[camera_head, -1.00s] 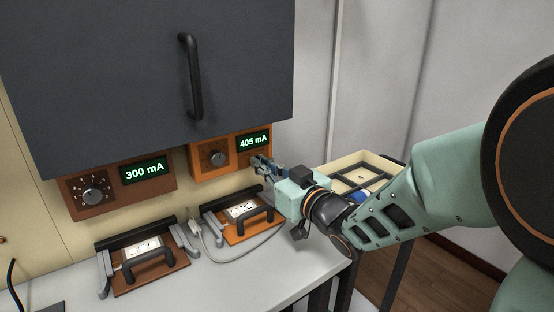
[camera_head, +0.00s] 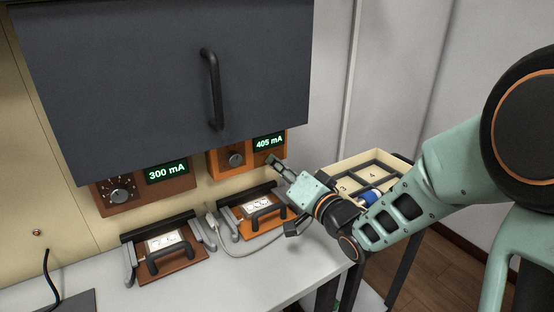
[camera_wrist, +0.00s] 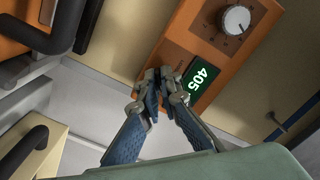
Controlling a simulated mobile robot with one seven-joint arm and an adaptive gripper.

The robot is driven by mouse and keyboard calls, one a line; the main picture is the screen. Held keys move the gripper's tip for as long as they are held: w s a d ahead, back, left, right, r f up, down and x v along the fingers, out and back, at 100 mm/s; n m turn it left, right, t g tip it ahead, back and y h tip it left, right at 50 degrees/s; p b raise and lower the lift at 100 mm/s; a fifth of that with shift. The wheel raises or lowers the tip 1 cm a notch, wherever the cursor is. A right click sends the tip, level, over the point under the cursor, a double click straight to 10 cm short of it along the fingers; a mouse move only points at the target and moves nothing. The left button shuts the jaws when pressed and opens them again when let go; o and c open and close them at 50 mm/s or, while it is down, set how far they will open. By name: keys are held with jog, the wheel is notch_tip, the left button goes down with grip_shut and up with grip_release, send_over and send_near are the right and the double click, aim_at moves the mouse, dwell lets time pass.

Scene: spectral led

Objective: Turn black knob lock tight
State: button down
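The orange control box (camera_head: 220,170) under the cabinet has a round knob (camera_head: 236,160) and a green 405 mA display (camera_head: 269,142). In the head view the knob looks dark. In the wrist view this knob (camera_wrist: 236,18) looks silver-white, at the top right. I cannot single out a separate black lock knob. My gripper (camera_head: 272,160) is just below the display, right of the knob. In the wrist view my gripper (camera_wrist: 161,88) has its fingertips close together, near the box's lower edge beside the display (camera_wrist: 201,78). It holds nothing visible and is apart from the knob.
A brown box (camera_head: 184,184) with a 300 mA display and knob (camera_head: 119,196) is at left. Two fixtures with black handles, an orange one (camera_head: 240,230) and a brown one (camera_head: 180,264), sit on the white bench (camera_head: 230,285). The dark cabinet (camera_head: 130,80) overhangs. A compartment tray (camera_head: 352,160) stands at right.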

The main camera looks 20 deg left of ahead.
jog(key=shift+m, duration=0.5)
jog(key=c, duration=2.2)
grip_release()
jog(key=shift+o, duration=0.2)
jog(key=v, duration=0.7)
jog(key=shift+s+d, duration=0.15)
jog(key=shift+d, duration=0.05)
